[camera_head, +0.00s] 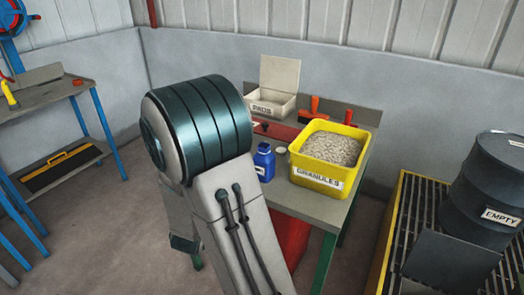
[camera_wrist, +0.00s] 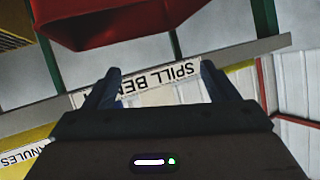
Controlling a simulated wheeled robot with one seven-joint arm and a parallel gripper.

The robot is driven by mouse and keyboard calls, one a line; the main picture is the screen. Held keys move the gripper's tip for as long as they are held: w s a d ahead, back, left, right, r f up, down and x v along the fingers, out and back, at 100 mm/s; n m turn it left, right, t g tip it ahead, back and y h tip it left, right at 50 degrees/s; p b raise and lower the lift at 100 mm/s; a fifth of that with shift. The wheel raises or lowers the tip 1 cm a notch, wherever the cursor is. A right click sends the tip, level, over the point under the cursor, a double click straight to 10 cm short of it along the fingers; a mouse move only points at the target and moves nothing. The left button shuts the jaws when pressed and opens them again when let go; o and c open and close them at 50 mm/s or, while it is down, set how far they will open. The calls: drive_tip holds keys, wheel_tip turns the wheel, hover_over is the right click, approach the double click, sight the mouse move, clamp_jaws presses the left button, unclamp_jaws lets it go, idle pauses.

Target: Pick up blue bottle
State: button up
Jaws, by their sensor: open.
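The blue bottle (camera_head: 264,162) stands upright on the bench (camera_head: 318,207), left of the yellow tub and partly beside my arm in the head view. It has a dark cap and a pale label. Beyond the fingers is an upside-down "SPILL BE..." sign (camera_wrist: 150,84). In the head view my arm hides the gripper, so its distance from the bottle is unclear.
A yellow tub of granules (camera_head: 320,182) stands right of the bottle, a small round pale item (camera_head: 280,150) near it. A "PADS" box (camera_head: 272,105) is behind. A red bin (camera_head: 292,240) sits below the bench. A dark drum (camera_head: 490,185) stands on a grate at right.

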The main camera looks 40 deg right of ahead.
sight(260, 167)
drive_tip(key=s+d+r+m+g+h+p, duration=0.2)
drive_tip(key=s+d+r+h+p, duration=0.2)
drive_tip(key=s+d+r+h, duration=0.3)
drive_tip(key=shift+g+h, duration=0.3)
drive_tip(key=x, duration=0.5)
drive_tip(key=w+p+x, duration=0.1)
drive_tip(key=x, duration=0.2)
drive_tip(key=shift+w+a+r, duration=0.1)
drive_tip(key=shift+a+r, duration=0.1)
drive_tip(key=shift+r, duration=0.15)
drive_tip(key=shift+w+p+x, duration=0.1)
drive_tip(key=shift+p+x, duration=0.15)
drive_tip(key=shift+x, duration=1.05)
drive_tip(key=shift+w+p+x, duration=0.15)
drive_tip(key=shift+p+x, duration=0.1)
drive_tip(key=shift+x, duration=1.1)
drive_tip(key=shift+a, duration=0.1)
drive_tip(key=c, duration=1.1)
